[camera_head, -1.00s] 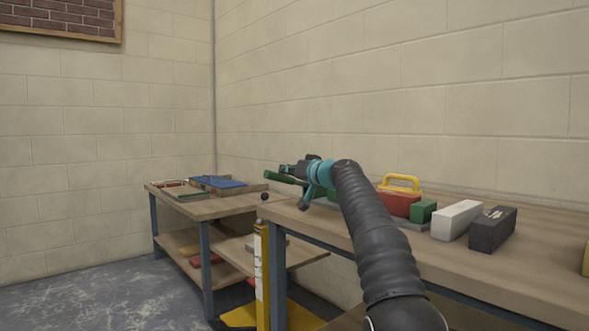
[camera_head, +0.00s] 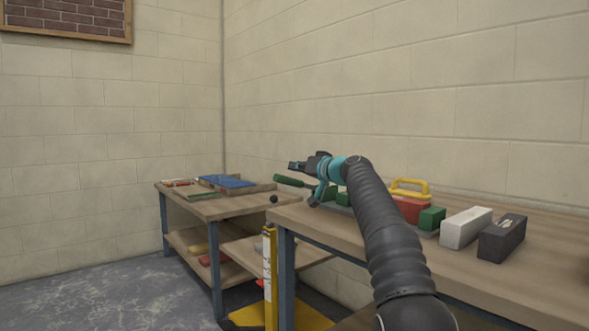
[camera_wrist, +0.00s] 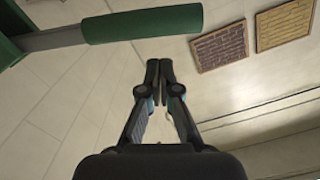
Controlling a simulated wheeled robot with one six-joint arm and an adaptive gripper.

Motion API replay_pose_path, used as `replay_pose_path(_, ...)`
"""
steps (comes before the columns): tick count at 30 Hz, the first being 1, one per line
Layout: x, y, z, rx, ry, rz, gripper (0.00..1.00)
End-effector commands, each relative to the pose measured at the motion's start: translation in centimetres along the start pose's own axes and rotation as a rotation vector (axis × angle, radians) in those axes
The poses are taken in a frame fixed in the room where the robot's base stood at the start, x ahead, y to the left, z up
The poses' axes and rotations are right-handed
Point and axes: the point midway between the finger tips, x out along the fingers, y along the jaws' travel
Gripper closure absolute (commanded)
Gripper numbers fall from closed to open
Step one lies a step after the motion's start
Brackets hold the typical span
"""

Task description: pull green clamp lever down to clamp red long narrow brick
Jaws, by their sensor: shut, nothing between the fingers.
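The green clamp lever (camera_head: 290,181) sticks out to the left, nearly level, past the end of the right bench. In the wrist view its green grip (camera_wrist: 143,23) lies across the top on a grey bar. My gripper (camera_head: 294,165) is shut and empty. In the head view it appears just above the lever's grip; in the wrist view its closed tips (camera_wrist: 159,66) show apart from it. The red brick (camera_head: 411,211) lies on the right bench between green clamp blocks (camera_head: 432,218), partly hidden by my arm.
A yellow handle (camera_head: 410,184) shows above the red brick. A white block (camera_head: 466,228) and a dark block (camera_head: 502,238) stand to the right on the bench (camera_head: 480,272). A lower bench (camera_head: 218,207) at left holds a blue item. A yellow post (camera_head: 268,278) stands between them.

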Motion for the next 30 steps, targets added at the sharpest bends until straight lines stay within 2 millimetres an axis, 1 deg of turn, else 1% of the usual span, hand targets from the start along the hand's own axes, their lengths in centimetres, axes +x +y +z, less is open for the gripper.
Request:
replay_pose_path(1,-0.3,0.0,-1.1,0.000,0.003,0.004,1.00)
replay_pose_path(3,-0.6,0.0,-1.9,-0.001,0.006,0.006,1.00)
replay_pose_path(5,-1.3,0.3,-1.2,-0.002,0.008,0.006,1.00)
replay_pose_path(11,-3.3,0.2,-1.2,-0.002,0.010,0.005,1.00)
replay_pose_path(18,-6.9,0.0,-1.3,-0.003,0.011,0.005,1.00)
replay_pose_path(24,-9.5,0.0,-1.4,-0.002,0.010,0.004,1.00)
replay_pose_path(30,-10.5,-0.1,-1.4,-0.003,0.009,0.003,1.00)
